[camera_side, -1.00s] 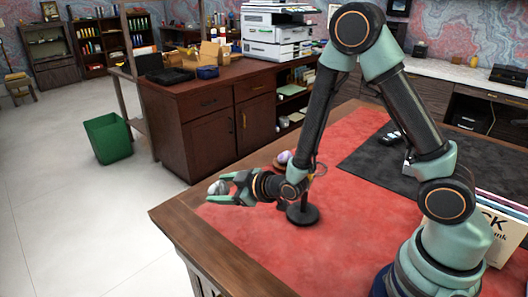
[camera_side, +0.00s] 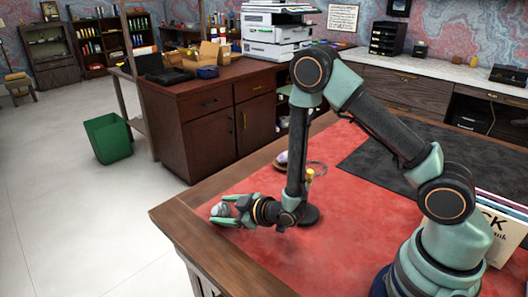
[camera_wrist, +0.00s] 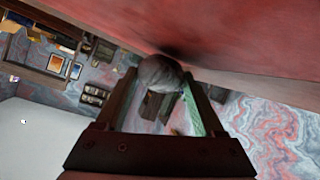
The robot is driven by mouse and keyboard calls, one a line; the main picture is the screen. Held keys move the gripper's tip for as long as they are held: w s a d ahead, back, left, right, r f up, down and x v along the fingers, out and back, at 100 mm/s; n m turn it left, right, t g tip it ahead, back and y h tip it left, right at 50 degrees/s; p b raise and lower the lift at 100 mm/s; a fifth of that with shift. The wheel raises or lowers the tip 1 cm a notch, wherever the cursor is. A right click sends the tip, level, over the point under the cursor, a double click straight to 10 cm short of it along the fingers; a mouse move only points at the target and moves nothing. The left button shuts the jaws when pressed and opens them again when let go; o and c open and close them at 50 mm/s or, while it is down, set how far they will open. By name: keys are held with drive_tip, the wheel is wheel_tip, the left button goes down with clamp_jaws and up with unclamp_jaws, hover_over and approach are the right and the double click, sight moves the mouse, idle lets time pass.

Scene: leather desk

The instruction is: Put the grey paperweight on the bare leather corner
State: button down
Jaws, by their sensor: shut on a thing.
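The grey paperweight (camera_side: 221,210) is a rounded grey lump between the fingers of my gripper (camera_side: 222,214). In the wrist view the paperweight (camera_wrist: 159,72) shows at the fingertips of my gripper (camera_wrist: 160,88), close to the red leather. My gripper is shut on it. In the side view they are low over the near left corner of the red leather desk top (camera_side: 260,243), close to the wooden border. I cannot tell whether the paperweight touches the leather. That part of the leather is otherwise bare.
A dark round stand base (camera_side: 311,215) is just right of my gripper, partly behind my arm. A brown dish with a pale item (camera_side: 283,159) stands farther back. A black mat (camera_side: 385,152) and upright books (camera_side: 505,225) are to the right. The front leather is clear.

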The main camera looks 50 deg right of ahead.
drive_tip(key=shift+f, duration=0.15)
unclamp_jaws()
drive_tip(key=shift+f, duration=0.1)
drive_tip(key=v, duration=0.7)
drive_tip(key=shift+s, duration=0.1)
drive_tip(key=s+d+r+m+g+h, duration=0.1)
drive_tip(key=s+d+r+m+g, duration=0.1)
drive_tip(key=r, duration=0.7)
drive_tip(key=s+d+r+m+g, duration=0.2)
drive_tip(key=d+r+g, duration=0.1)
drive_tip(key=r, duration=0.5)
drive_tip(key=shift+r+m+h, duration=0.3)
drive_tip(key=shift+r+h, duration=0.05)
drive_tip(key=shift+h, duration=0.05)
drive_tip(key=s+r, duration=0.1)
drive_tip(key=s, duration=0.1)
drive_tip(key=s+d+r+m+g, duration=0.1)
drive_tip(key=s, duration=0.1)
drive_tip(key=s+r+g, duration=0.1)
drive_tip(key=s, duration=0.2)
drive_tip(key=shift+s+d+r, duration=0.1)
drive_tip(key=shift+d+r, duration=0.1)
drive_tip(key=shift+r, duration=0.2)
drive_tip(key=shift+c, duration=0.3)
drive_tip(key=shift+s+r, duration=0.1)
drive_tip(key=shift+s, duration=0.3)
drive_tip(key=shift+c, duration=1.4)
